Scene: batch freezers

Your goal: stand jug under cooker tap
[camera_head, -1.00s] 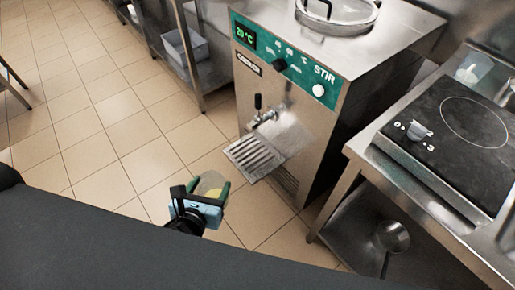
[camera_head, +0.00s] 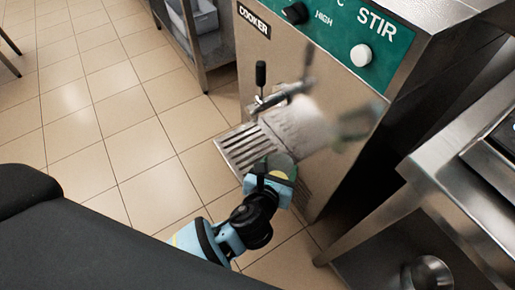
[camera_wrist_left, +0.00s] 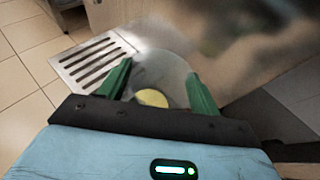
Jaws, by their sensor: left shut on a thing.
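My left gripper (camera_head: 277,166) is shut on a clear jug (camera_head: 284,162), with yellow showing in it. In the left wrist view the jug (camera_wrist_left: 163,72) stands between the green fingers, close to the drip tray (camera_wrist_left: 97,62). The cooker (camera_head: 340,75) is a steel cabinet with a teal panel. Its tap (camera_head: 284,95) has a black lever and juts out above the slatted drip tray (camera_head: 232,150). In the head view the jug is at the right end of the tray, lower than the tap. Whether it touches the tray is unclear. My right gripper is out of view.
A steel table (camera_head: 432,165) stands to the right of the cooker, with a pan (camera_head: 430,273) on its lower level. A shelf with a grey bin (camera_head: 200,18) is at the back left. The tiled floor (camera_head: 120,120) on the left is clear.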

